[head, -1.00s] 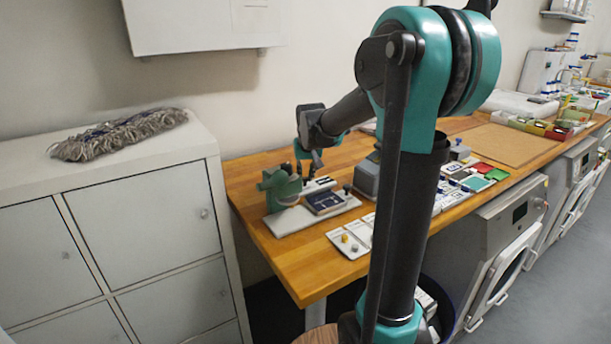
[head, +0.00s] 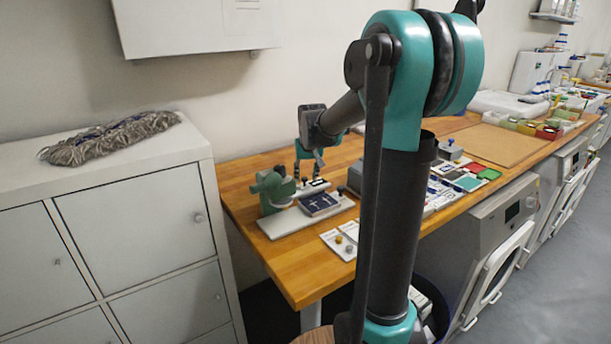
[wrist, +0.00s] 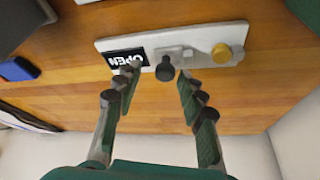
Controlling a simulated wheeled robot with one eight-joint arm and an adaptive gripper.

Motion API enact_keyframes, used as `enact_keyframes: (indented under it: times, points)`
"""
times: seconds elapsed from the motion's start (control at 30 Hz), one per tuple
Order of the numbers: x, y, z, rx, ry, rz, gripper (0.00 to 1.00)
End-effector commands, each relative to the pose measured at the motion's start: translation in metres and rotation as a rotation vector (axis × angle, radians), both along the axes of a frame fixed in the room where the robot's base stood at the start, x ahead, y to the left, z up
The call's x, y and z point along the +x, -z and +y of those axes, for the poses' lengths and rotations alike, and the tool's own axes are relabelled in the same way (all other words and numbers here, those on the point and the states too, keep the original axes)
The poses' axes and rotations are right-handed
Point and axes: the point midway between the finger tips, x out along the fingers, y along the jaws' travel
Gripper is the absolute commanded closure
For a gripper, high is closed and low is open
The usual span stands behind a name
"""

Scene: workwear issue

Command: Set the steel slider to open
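In the wrist view a pale plate (wrist: 110,43) carries a black label reading OPEN (wrist: 128,58), upside down in the picture. Beside the label is a grey metal slider (wrist: 172,53) with a dark round knob (wrist: 166,70). My gripper (wrist: 157,77) is open, with one finger on each side of the dark knob and visible gaps between. No contact shows. In the head view my gripper (head: 309,176) points down over the small plate (head: 305,193) on the wooden table; the knob is too small to tell there.
A green device (head: 270,191) stands close left of my gripper on a white base (head: 277,227). A dark blue pad (head: 319,204) lies just in front. Cards with small knobs (head: 340,243) lie near the table's front edge. A white locker (head: 130,215) stands left.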

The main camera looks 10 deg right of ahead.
Motion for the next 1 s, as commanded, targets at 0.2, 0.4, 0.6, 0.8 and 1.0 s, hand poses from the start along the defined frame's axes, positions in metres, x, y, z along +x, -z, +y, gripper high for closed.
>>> enact_keyframes:
  times: [0.2, 0.4, 0.6, 0.8, 1.0]
  points:
    - [-0.001, -0.001, 0.001, 0.001, 0.0, 0.001, 0.6]
    - [-0.01, -0.022, 0.001, 0.001, 0.0, 0.001, 0.6]
    - [-0.026, -0.06, 0.001, 0.001, 0.0, 0.001, 0.6]
    - [-0.039, -0.093, 0.0, 0.001, 0.0, 0.0, 0.6]
    - [-0.045, -0.108, 0.0, 0.0, 0.0, 0.0, 0.6]
